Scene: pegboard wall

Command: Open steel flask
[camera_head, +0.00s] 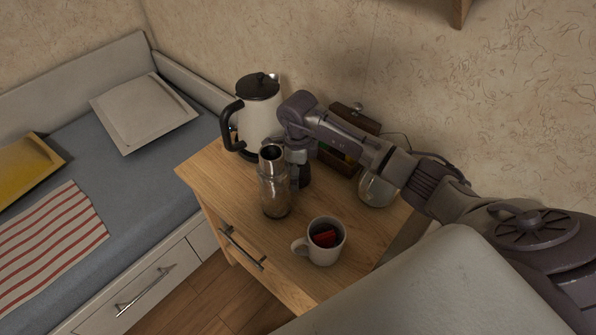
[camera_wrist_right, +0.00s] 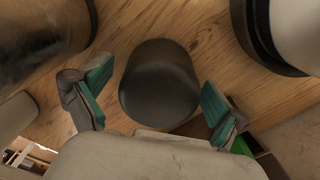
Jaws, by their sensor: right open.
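The steel flask (camera_head: 275,190) stands upright on the wooden bedside cabinet, left of my right gripper. Its bright metal neck has a dark round top; I cannot tell whether that is an opening or a recess. A brownish metallic surface at upper left of the right wrist view (camera_wrist_right: 40,35) looks like its side. My right gripper (camera_head: 299,163) points down beside the flask, not around it. In the wrist view its green-padded fingers (camera_wrist_right: 155,100) are spread open on either side of a dark cylinder (camera_wrist_right: 160,85), with gaps to it. My left gripper is not in view.
A white kettle with black lid (camera_head: 258,105) stands behind the flask. A white mug (camera_head: 320,243) with something red inside is in front. A dark wooden box (camera_head: 350,125) and a glass jar (camera_head: 378,190) stand to the right. The cabinet's front left is clear.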

